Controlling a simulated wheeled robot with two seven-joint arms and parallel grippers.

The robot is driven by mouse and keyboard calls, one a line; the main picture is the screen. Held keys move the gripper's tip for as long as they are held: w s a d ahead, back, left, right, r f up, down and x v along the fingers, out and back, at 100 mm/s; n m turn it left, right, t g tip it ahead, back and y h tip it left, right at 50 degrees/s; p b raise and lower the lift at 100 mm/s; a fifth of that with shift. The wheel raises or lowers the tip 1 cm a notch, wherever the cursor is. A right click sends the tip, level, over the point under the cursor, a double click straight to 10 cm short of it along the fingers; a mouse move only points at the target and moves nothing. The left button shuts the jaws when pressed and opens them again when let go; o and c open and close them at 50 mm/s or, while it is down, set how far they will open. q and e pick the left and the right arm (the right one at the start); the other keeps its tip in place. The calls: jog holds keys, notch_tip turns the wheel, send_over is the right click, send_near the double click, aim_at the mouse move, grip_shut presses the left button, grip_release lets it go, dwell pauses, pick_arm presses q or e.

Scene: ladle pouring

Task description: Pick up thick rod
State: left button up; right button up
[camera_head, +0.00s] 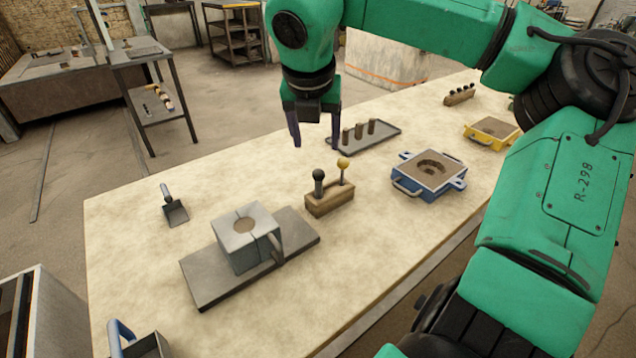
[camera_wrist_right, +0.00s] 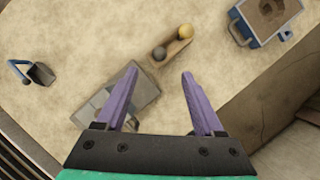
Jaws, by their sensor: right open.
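A wooden block (camera_head: 330,203) on the table holds two upright rods with ball tops. One is dark with a black ball (camera_head: 319,175); the other is thinner, with a yellow ball (camera_head: 343,164). The right wrist view shows the dark ball (camera_wrist_right: 159,53) and yellow ball (camera_wrist_right: 186,30) from above, beyond my fingertips. My left gripper is not in view.
A grey block mould (camera_head: 238,248) stands on a dark plate (camera_head: 205,282). A scoop (camera_head: 174,210) lies left of it. A blue mould box (camera_head: 412,185) and a yellow one (camera_head: 475,136) stand right. The pale table (camera_head: 130,235) is clear at left.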

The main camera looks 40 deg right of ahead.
aim_at(319, 180)
jog(key=p+x, duration=0.2)
jog(key=x, duration=1.3)
jog(key=shift+f, duration=0.25)
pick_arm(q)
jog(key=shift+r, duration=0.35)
pick_arm(e)
grip_shut()
